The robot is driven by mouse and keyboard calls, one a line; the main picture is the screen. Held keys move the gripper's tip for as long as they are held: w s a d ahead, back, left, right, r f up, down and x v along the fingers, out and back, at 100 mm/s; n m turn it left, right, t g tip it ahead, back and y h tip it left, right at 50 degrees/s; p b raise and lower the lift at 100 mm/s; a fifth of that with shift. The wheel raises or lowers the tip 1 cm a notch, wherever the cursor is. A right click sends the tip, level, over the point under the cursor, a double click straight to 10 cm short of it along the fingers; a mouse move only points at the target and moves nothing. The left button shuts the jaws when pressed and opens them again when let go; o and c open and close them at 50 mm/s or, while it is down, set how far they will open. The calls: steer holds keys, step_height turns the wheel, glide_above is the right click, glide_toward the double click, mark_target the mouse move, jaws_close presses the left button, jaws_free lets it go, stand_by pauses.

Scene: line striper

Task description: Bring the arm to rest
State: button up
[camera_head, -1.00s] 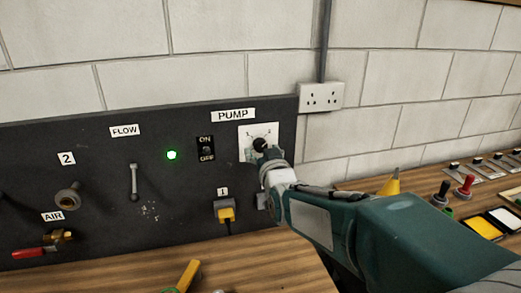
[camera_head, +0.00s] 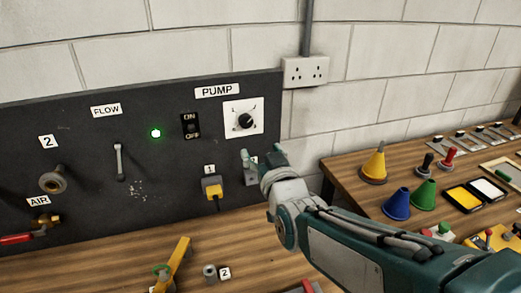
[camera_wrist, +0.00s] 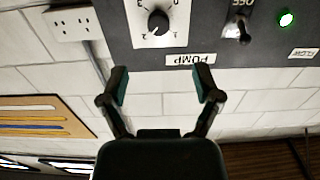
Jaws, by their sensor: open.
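My gripper (camera_head: 262,160) is in front of the dark panel, below and a little right of the pump dial, and apart from it. In the wrist view my gripper (camera_wrist: 162,88) has its two fingers spread wide with nothing between them. The black pump dial (camera_head: 244,121) sits on a white plate and also shows upside down in the wrist view (camera_wrist: 158,22). My teal arm reaches in from the lower right. The gripper partly hides a small fitting at the panel's lower right.
The panel (camera_head: 90,150) carries an ON/OFF switch (camera_head: 191,125), a lit green lamp (camera_head: 155,133), a flow lever (camera_head: 119,160) and a yellow plug (camera_head: 212,187). Yellow, blue and green cones (camera_head: 424,194) stand on the right bench. A socket (camera_head: 306,71) is on the wall.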

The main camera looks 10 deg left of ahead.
steer(key=s+d+f+m+g+h, duration=0.2)
steer(key=s+d+f+g+h, duration=0.2)
steer(key=s+d, duration=0.6)
steer(key=s+d+f+m+g+h, duration=0.3)
steer(key=s+d+f+g, duration=0.3)
steer(key=s+d, duration=0.4)
steer(key=shift+s+d+g+h, duration=0.2)
steer(key=shift+d+g+h, duration=0.15)
steer(key=shift+d, duration=0.7)
